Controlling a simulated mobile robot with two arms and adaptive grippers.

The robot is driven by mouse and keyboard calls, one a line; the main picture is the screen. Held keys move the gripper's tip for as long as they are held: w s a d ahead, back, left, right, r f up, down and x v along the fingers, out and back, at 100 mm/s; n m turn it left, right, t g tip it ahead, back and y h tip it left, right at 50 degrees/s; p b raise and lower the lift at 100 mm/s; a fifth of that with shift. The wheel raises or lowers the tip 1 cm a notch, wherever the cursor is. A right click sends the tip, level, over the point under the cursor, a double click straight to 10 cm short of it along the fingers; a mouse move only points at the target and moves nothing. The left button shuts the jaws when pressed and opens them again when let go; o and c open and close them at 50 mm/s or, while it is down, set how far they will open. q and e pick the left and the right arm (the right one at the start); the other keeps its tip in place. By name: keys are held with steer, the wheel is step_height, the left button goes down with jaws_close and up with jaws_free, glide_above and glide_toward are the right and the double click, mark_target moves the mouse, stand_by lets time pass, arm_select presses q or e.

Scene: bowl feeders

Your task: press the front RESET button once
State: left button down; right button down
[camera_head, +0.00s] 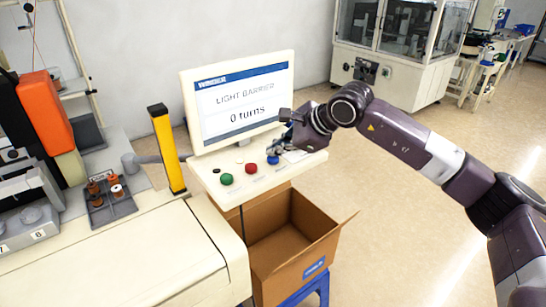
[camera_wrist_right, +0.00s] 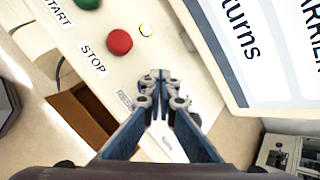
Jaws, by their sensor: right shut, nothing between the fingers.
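The cream control panel (camera_head: 205,172) carries a green button (camera_head: 226,180), a red button (camera_head: 251,169) and a blue button (camera_head: 273,160) in a row. In the wrist view the green button (camera_wrist_right: 88,3) is labelled START and the red button (camera_wrist_right: 119,42) STOP. A partly covered label (camera_wrist_right: 125,101) beginning "RESE" lies beside my fingers. My right gripper (camera_head: 278,150) is shut and empty, with its fingertips at the blue button. In the wrist view its closed fingertips (camera_wrist_right: 160,76) hide that button; I cannot tell whether they touch it. My left gripper is out of view.
A screen (camera_head: 238,98) reading "LIGHT BARRIER 0 turns" stands right behind the buttons. A yellow post (camera_head: 168,150) is left of the panel. An open cardboard box (camera_head: 290,240) sits below. A tray (camera_head: 110,205) with small parts lies at left.

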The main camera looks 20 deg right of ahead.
mark_target(275, 158)
steer(key=shift+f+b, duration=0.4)
steer(key=shift+f, duration=0.1)
stand_by(0.5)
steer(key=shift+r+p, duration=0.55)
steer(key=shift+r, duration=0.65)
steer(key=shift+r, duration=0.15)
steer(key=shift+r+p, duration=1.3)
steer(key=shift+r, duration=1.1)
